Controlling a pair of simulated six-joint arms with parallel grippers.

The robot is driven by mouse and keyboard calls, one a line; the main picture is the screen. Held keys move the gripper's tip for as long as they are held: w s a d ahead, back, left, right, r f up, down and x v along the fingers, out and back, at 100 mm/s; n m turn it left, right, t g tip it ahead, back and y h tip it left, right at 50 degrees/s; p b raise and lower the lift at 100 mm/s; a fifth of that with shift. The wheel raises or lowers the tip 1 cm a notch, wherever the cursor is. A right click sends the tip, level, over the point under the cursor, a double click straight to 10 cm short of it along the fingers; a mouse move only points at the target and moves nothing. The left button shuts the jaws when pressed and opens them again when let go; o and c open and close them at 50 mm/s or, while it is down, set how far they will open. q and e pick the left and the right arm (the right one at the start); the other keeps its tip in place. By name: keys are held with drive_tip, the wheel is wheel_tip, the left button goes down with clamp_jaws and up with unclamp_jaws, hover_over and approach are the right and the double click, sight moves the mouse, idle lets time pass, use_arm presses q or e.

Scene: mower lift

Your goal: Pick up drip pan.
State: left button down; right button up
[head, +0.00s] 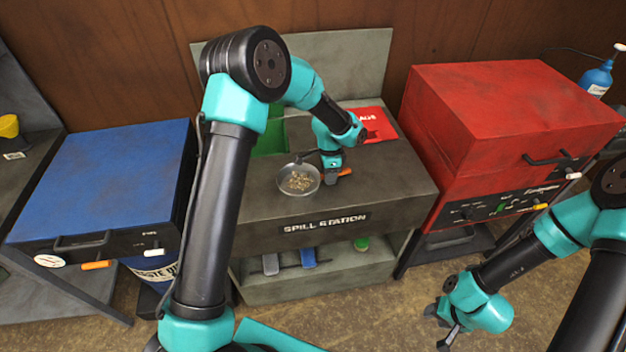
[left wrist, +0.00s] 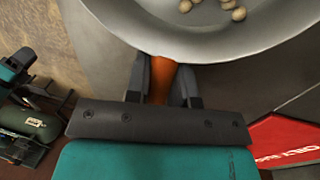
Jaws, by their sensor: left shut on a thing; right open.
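The drip pan (head: 298,181) is a round metal pan with pale granules in it, at the top of the spill station counter (head: 395,185). I cannot tell whether it touches the counter. Its orange handle (head: 345,172) shows just right of my left gripper (head: 326,166). In the left wrist view, my left gripper (left wrist: 163,95) is shut on the orange handle (left wrist: 162,75), with the pan's rim (left wrist: 215,45) just beyond the fingers. My right gripper (head: 446,325) is open and empty, low over the floor at the right.
A red packet (head: 374,123) and a green thing (head: 270,139) lie at the back of the counter. A blue cabinet (head: 105,180) stands left and a red cabinet (head: 505,110) right. The lower shelf (head: 330,281) holds several small things.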

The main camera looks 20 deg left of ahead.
use_arm(q)
drive_tip(key=shift+r, duration=0.5)
wheel_tip(320, 180, up, 3)
drive_tip(key=shift+f, duration=0.1)
drive_tip(key=s+d, duration=0.2)
drive_tip(key=s, duration=0.5)
drive_tip(key=s+d+r, duration=0.1)
drive_tip(key=s+d, duration=0.1)
drive_tip(key=s, duration=0.6)
drive_tip(key=shift+s+d, duration=0.2)
drive_tip(key=shift+d, duration=0.15)
drive_tip(key=shift+r, duration=0.1)
wheel_tip(320, 180, up, 6)
drive_tip(key=n+t+h, duration=0.1)
drive_tip(key=n, duration=0.8)
hover_over(322, 175)
drive_tip(key=shift+a+f, duration=0.1)
drive_tip(key=shift+f, duration=0.1)
